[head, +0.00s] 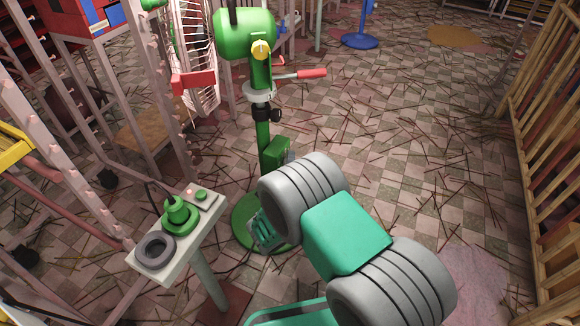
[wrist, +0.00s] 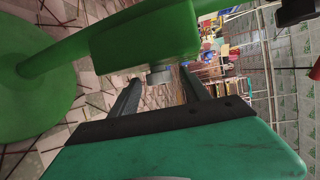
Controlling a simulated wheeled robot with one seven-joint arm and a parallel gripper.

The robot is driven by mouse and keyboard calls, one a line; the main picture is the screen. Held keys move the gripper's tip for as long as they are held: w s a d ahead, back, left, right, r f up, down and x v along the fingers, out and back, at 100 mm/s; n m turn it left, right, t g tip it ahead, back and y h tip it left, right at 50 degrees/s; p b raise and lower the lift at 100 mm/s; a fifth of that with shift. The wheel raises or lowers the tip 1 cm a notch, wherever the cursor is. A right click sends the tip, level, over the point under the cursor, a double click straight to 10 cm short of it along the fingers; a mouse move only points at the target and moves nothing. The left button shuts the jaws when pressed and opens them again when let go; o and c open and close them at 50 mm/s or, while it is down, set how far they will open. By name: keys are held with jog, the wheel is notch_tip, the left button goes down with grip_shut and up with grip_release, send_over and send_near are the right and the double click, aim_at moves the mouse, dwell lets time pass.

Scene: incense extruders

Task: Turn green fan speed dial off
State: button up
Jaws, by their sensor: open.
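The green fan (head: 244,38) stands on a green pole with a round green base (head: 236,216). A green control box (head: 275,152) is fixed to the pole; it fills the upper middle of the wrist view (wrist: 145,35). A small grey dial (wrist: 161,75) sticks out of the box's lower face in that view. My gripper (wrist: 159,82) is open, with one dark finger on each side of the dial in the picture. I cannot tell whether the fingertips reach around it, and no contact shows. My arm hides part of this area in the head view.
A grey stand (head: 182,235) with a green knob-like piece and a dark ring is left of the fan base. Pale metal racks (head: 60,190) line the left, and a wooden slatted rack (head: 545,130) the right. The stick-strewn floor between is mostly open.

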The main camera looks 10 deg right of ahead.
jog(key=shift+s, duration=0.1)
jog(key=p+v, duration=0.1)
jog(key=v, duration=0.6)
jog(key=shift+s, duration=0.3)
jog(key=shift+a+r, duration=0.1)
